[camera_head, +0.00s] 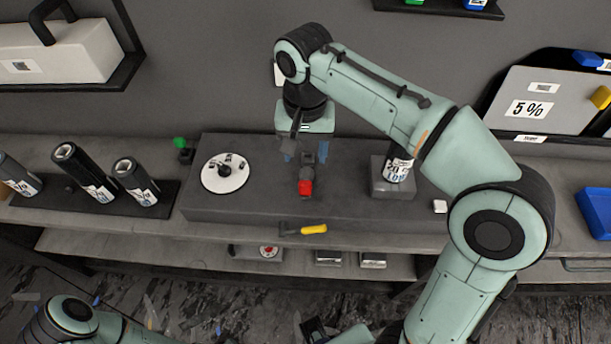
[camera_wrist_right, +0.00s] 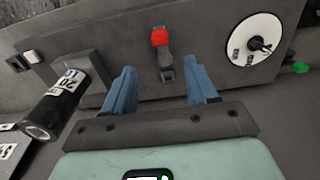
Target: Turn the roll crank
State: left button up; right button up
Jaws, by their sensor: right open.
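A yellow-handled crank (camera_head: 313,229) lies along the front edge of the dark grey bench box (camera_head: 250,212). A red-tipped lever (camera_head: 305,187) stands on top of the box and also shows in the right wrist view (camera_wrist_right: 160,37). My right gripper (camera_head: 305,152) hangs over the box, behind the red lever and away from the yellow crank. Its blue fingers are apart, with nothing between them; in the right wrist view the lever shows beyond the gap (camera_wrist_right: 162,88). Part of my left arm shows at the lower left of the head view, but its gripper is out of sight.
A white dial (camera_head: 225,172) is on the box's left. A labelled film roll (camera_head: 398,168) stands in a grey holder at the right, partly behind my arm. Several black rolls (camera_head: 85,172) stand in a rack at left. A blue tray (camera_head: 597,212) is far right.

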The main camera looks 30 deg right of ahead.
aim_at(305, 182)
notch_tip(305, 182, down, 12)
jog(key=shift+s+r+b, duration=0.1)
jog(key=shift+b, duration=1)
pick_arm(q)
jog(key=f, duration=0.1)
jog(key=s+f, duration=0.1)
jog(key=shift+s+f, duration=0.1)
jog(key=shift+f, duration=0.25)
pick_arm(e)
grip_shut()
jog(key=shift+a, duration=0.1)
